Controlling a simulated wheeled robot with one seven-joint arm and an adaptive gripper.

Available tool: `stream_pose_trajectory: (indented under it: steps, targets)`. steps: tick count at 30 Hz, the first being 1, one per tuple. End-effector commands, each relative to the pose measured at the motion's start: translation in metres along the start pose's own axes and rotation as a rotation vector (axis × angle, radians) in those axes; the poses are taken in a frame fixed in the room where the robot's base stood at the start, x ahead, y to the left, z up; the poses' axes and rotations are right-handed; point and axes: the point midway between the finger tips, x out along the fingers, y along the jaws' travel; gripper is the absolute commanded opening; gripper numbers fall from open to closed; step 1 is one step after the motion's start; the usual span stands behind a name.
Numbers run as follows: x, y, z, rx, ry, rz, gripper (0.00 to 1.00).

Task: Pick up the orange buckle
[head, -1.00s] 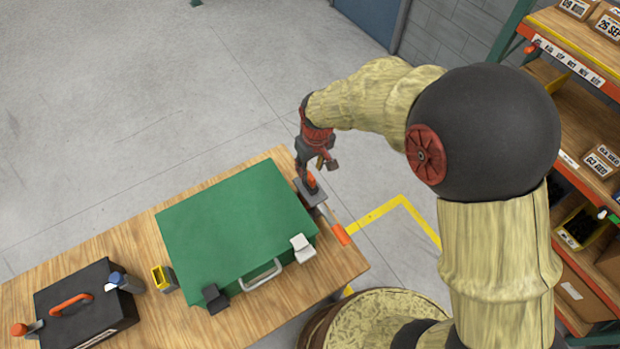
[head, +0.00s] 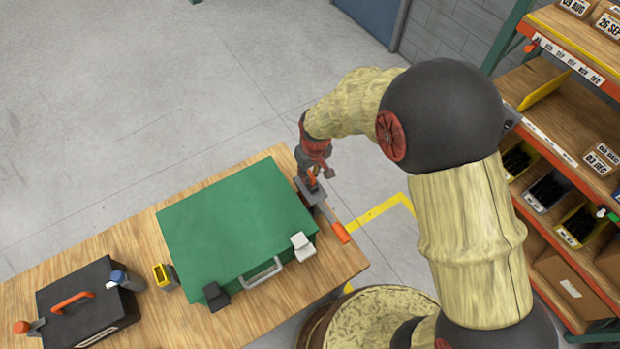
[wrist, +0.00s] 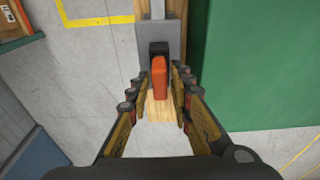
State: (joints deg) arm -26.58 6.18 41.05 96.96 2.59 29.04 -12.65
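The orange buckle (wrist: 159,76) shows in the wrist view as an upright block against a black piece on a grey plate (wrist: 150,35). In the head view the buckle (head: 311,174) is a small orange patch beside the green case, partly hidden by my gripper (head: 313,170). In the wrist view my gripper (wrist: 156,88) is open, with one finger on each side of the buckle. Gaps show between the fingers and the buckle, and I see no contact.
The green case (head: 235,220) lies close beside my gripper on the wooden table (head: 330,265). A bar with an orange end (head: 341,232) extends toward the table's right edge. A black toolbox (head: 85,300) and a yellow-topped item (head: 164,276) stand left. Shelves (head: 560,130) are at right.

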Motion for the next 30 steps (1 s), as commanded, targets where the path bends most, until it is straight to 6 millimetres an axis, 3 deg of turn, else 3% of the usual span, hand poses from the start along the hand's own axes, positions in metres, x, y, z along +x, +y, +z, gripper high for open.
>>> stream_pose_trajectory:
  steps: [10,24,30]
  targets:
    - [0.000,0.000,0.000,0.000,0.000,0.000,0.00]
    - [-0.001,0.000,0.000,0.000,0.001,0.000,0.00]
    - [-0.011,0.000,-0.003,0.000,0.003,0.001,0.00]
